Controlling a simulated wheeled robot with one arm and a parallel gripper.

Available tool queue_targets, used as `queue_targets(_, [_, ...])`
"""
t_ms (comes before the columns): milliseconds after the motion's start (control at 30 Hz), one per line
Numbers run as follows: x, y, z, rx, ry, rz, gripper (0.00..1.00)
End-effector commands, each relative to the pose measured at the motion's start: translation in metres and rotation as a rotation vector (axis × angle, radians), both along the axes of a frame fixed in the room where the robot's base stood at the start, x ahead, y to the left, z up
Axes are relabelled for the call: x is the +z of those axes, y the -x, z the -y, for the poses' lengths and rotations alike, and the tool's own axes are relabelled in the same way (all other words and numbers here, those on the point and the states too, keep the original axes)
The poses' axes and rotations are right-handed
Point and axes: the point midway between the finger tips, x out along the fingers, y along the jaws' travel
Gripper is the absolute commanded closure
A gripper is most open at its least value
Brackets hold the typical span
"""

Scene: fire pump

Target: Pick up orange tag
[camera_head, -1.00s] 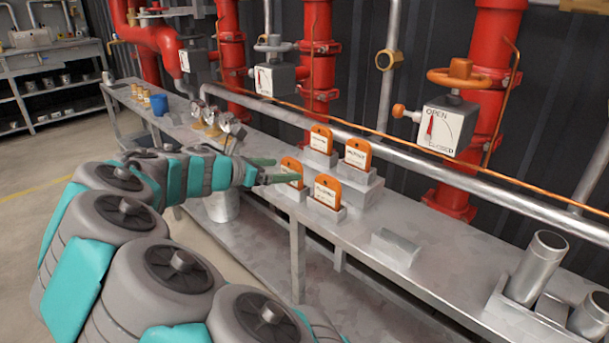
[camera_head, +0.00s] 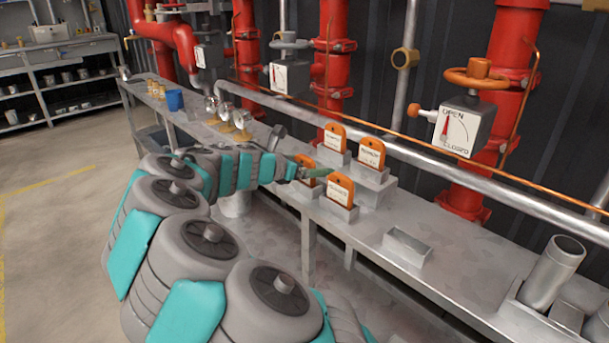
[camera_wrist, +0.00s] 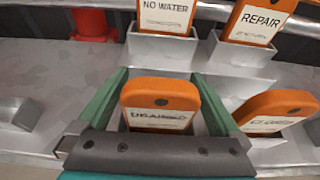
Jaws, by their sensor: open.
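Several orange tags with white labels stand upright in grey metal holders on the bench. In the wrist view, one orange tag (camera_wrist: 160,94) with a hard-to-read label is between the green fingers of my gripper (camera_wrist: 160,76), which is open around it. In the head view, this front-left tag (camera_head: 304,161) is partly hidden by my gripper (camera_head: 315,173). A second front tag (camera_head: 340,189), seemingly labelled "CLOSED", is just right of the fingers. Behind stand the "NO WATER" tag (camera_wrist: 165,17) and the "REPAIR" tag (camera_wrist: 259,22).
An empty grey holder (camera_head: 407,249) sits on the bench (camera_head: 365,225) to the right, near metal cylinders (camera_head: 552,272). A long pipe (camera_head: 425,158) runs behind the tags. Gauges (camera_head: 241,120) and a blue cup (camera_head: 175,100) are farther left.

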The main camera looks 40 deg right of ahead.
Motion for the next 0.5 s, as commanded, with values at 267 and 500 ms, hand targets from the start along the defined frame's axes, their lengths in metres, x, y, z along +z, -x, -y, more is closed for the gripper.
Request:
queue_targets(267, [0.0002, 0.0001, -0.0002, 0.000, 0.000, 0.000, 0.21])
queue_targets(500, [0.0003, 0.0001, -0.0003, 0.000, 0.000, 0.001, 0.48])
